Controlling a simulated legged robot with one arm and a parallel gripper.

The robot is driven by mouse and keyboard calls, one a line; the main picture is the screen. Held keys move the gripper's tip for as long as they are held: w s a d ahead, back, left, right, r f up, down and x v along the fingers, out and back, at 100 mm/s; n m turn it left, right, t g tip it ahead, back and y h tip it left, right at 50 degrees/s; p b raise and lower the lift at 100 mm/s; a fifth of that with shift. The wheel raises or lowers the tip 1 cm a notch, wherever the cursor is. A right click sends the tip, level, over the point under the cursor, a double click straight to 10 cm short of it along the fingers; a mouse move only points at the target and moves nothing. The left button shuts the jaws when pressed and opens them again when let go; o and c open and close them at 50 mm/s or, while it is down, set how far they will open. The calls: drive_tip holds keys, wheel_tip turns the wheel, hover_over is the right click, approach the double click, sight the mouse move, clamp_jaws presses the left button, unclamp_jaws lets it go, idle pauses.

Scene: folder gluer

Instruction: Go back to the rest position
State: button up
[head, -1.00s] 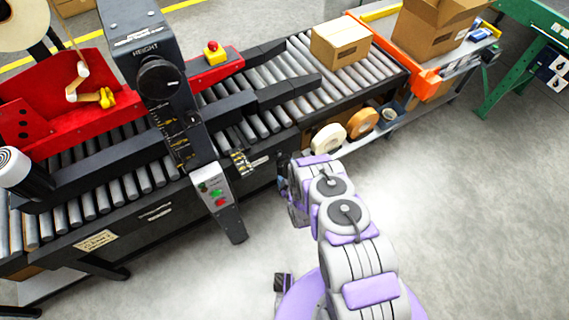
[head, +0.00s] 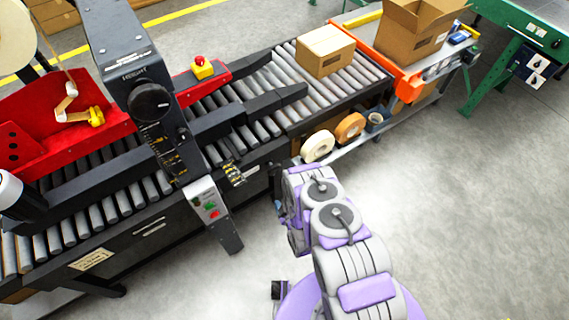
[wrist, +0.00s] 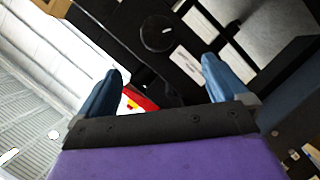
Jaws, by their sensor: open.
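My gripper (wrist: 160,88) shows in the wrist view with its two blue fingers spread apart and nothing between them. Beyond the fingers the wrist view shows the machine's black column with its round knob (wrist: 158,33) and a bit of red. In the head view my purple and grey arm is folded in front of the roller conveyor (head: 130,200), and the gripper itself is hidden behind the arm. The control panel with green and red buttons (head: 209,208) stands to the left of my arm.
A closed carton (head: 324,52) sits on the rollers at the back. An open carton (head: 408,30) stands on the end table. Tape rolls (head: 318,146) lie on the shelf below. A green frame (head: 490,70) stands at the right. The floor (head: 470,200) right of my arm is clear.

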drive_tip(key=shift+w, duration=0.1)
drive_tip(key=w+d+r+m+g+h, duration=0.2)
drive_tip(key=w+r+m+g, duration=0.2)
drive_tip(key=w+r, duration=0.8)
drive_tip(key=s+d+r+m+g+h, duration=0.1)
drive_tip(key=s+d+r+m+g, duration=0.15)
drive_tip(key=r, duration=0.65)
drive_tip(key=s+d+r+m+g+h, duration=0.1)
drive_tip(key=s+d+r+g, duration=0.15)
drive_tip(key=r, duration=0.65)
drive_tip(key=s+d+r+m+g, duration=0.2)
drive_tip(key=s+r, duration=0.6)
drive_tip(key=s, duration=0.5)
drive_tip(key=s+d+r+m+g, duration=0.2)
drive_tip(key=s+r, duration=0.6)
drive_tip(key=s, duration=0.6)
drive_tip(key=s+d+r+m+g, duration=0.2)
drive_tip(key=s+r, duration=0.6)
drive_tip(key=s, duration=0.6)
drive_tip(key=shift+d+m+g, duration=0.35)
drive_tip(key=shift+d+g, duration=0.25)
drive_tip(key=shift+c, duration=0.2)
